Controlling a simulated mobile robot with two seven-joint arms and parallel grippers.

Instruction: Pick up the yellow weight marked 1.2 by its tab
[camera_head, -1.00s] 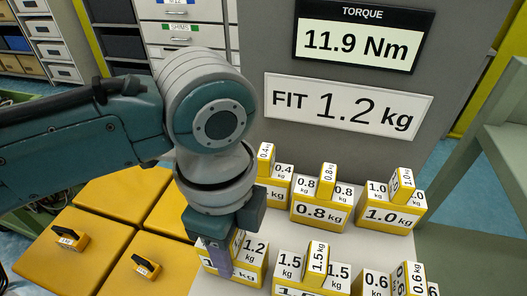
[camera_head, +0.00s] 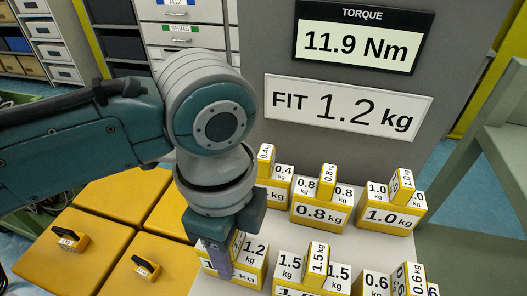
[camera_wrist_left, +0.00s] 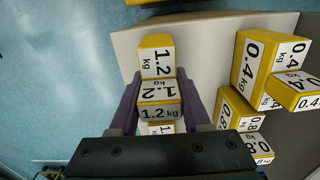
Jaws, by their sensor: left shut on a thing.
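The yellow weight marked 1.2 (camera_head: 254,262) stands on the pale shelf, at the front left of the weights in the head view. My left gripper (camera_head: 218,258) comes down over it from above and hides part of it. In the left wrist view the 1.2 weight (camera_wrist_left: 156,62) shows with its tab (camera_wrist_left: 158,92) between the two purple fingers. My left gripper (camera_wrist_left: 158,104) is shut on the tab. The weight looks level, and I cannot tell whether it is clear of the shelf. My right gripper is not in view.
Weights marked 0.4 (camera_head: 278,188), 0.8 (camera_head: 320,212) and 1.0 (camera_head: 390,216) stand behind. A 1.5 weight (camera_head: 290,265) is close on the right, with a 0.6 weight (camera_head: 376,282) beyond. Signs read 11.9 Nm (camera_head: 357,42) and FIT 1.2 kg (camera_head: 345,108).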

